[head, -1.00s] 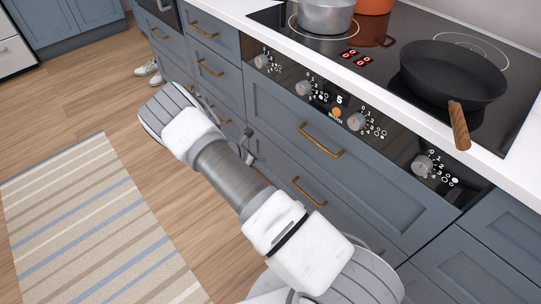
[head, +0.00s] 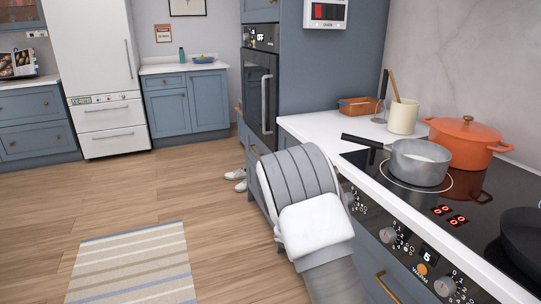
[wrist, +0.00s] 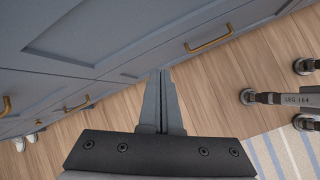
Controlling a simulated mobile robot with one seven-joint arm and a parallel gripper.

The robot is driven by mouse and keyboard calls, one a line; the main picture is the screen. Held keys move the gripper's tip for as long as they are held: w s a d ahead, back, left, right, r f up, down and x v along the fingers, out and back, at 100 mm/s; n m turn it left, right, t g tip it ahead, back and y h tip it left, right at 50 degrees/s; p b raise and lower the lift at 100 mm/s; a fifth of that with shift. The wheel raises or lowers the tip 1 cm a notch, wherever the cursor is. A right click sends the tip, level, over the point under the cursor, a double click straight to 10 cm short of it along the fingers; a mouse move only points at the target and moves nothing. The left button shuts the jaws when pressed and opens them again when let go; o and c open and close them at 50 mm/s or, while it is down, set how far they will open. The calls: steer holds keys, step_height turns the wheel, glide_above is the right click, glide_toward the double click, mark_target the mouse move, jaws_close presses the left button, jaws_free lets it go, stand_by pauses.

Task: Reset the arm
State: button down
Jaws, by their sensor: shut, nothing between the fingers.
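My gripper (wrist: 162,88) shows in the wrist view with its two grey fingers together and nothing between them. It points along blue drawer fronts (wrist: 120,45) with brass handles, above the wood floor. I cannot tell whether the fingers touch the cabinet. In the head view my arm rises from the bottom, beside the stove counter, and the gripper itself is hidden.
A grey saucepan (head: 418,164) and an orange pot (head: 466,141) stand on the hob. A black pan (head: 522,238) is at the right edge. A striped rug (head: 132,265) lies on the open floor at left. White shoes (head: 237,177) stand by the cabinets.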

steer(key=s+r+m+y, duration=0.2)
steer(key=s+r+m, duration=0.25)
steer(key=r, duration=0.55)
steer(key=s+r+m+y, duration=0.1)
steer(key=s+r+m, duration=0.4)
steer(key=r, duration=0.5)
steer(key=s+a+r+m+t+y, duration=0.25)
steer(key=s+r, duration=0.25)
steer(key=s, duration=0.5)
steer(key=s+a+r+m+t+y, duration=0.1)
steer(key=s+r+m, duration=0.35)
steer(key=s, duration=0.45)
step_height(320, 180, up, 21)
steer(key=p, duration=2)
steer(key=shift+s+f+p, duration=0.15)
steer(key=shift+s+p, duration=0.15)
steer(key=shift+s, duration=0.1)
steer(key=shift+d, duration=0.2)
